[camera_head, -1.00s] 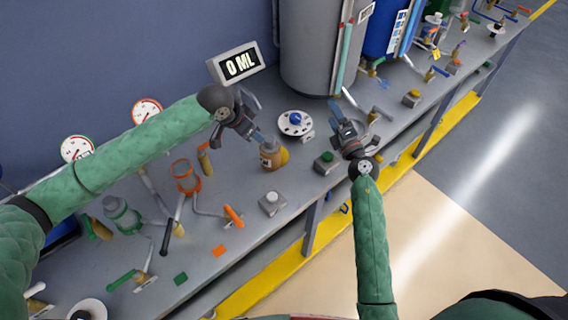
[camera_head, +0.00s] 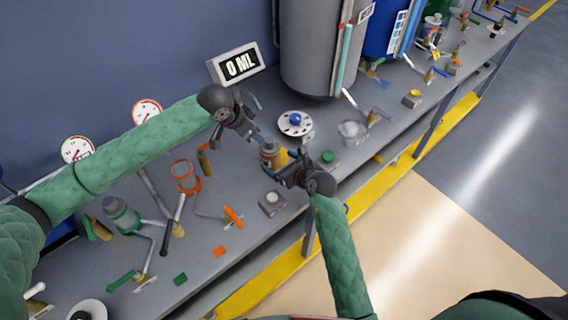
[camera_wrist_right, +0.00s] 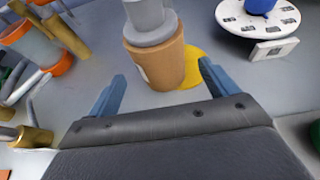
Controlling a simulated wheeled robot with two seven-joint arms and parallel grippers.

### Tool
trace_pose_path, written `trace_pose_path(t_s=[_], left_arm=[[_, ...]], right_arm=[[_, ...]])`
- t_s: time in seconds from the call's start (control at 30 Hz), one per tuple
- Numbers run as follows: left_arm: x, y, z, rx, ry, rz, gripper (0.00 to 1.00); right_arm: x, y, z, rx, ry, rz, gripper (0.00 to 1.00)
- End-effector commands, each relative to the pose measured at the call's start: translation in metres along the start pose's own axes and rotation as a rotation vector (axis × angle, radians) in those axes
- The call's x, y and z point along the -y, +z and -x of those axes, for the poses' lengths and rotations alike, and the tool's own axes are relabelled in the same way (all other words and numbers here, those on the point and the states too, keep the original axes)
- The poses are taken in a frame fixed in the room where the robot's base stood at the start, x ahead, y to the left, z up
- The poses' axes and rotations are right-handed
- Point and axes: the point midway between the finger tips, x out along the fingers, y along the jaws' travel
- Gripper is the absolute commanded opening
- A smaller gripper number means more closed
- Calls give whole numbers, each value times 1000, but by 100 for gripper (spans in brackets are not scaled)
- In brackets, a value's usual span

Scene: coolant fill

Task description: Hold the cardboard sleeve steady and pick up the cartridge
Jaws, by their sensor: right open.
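The brown cardboard sleeve (camera_head: 271,147) stands upright on the bench. In the right wrist view the sleeve (camera_wrist_right: 157,60) has the grey cartridge (camera_wrist_right: 148,16) standing in its top. My right gripper (camera_head: 280,164) is low beside the sleeve on its near right side. In its wrist view the right gripper's blue fingers (camera_wrist_right: 161,76) are spread, with the sleeve ahead between their tips and nothing held. My left gripper (camera_head: 254,128) is just above and left of the sleeve. Whether its fingers are apart or together is unclear.
A white dial with a blue knob (camera_head: 295,122) lies behind the sleeve. A yellow disc (camera_wrist_right: 190,72) is beside the sleeve's base. A button box (camera_head: 272,203) and a green-button box (camera_head: 327,160) stand near the front edge. The display (camera_head: 236,64) reads 0 ML.

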Motion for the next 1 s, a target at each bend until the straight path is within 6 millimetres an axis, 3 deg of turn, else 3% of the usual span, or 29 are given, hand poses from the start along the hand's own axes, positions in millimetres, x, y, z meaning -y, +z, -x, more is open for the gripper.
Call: trace_pose_path(t_s=[0.4, 0.87, 1.0], left_arm=[[0, 0, 0, 0, 0, 0, 36], [0, 0, 0, 0, 0, 0, 36], [0, 0, 0, 0, 0, 0, 36]], right_arm=[[1, 1, -54, 2, 0, -4, 85], [0, 1, -63, 2, 0, -4, 85], [0, 1, -63, 2, 0, -4, 58]])
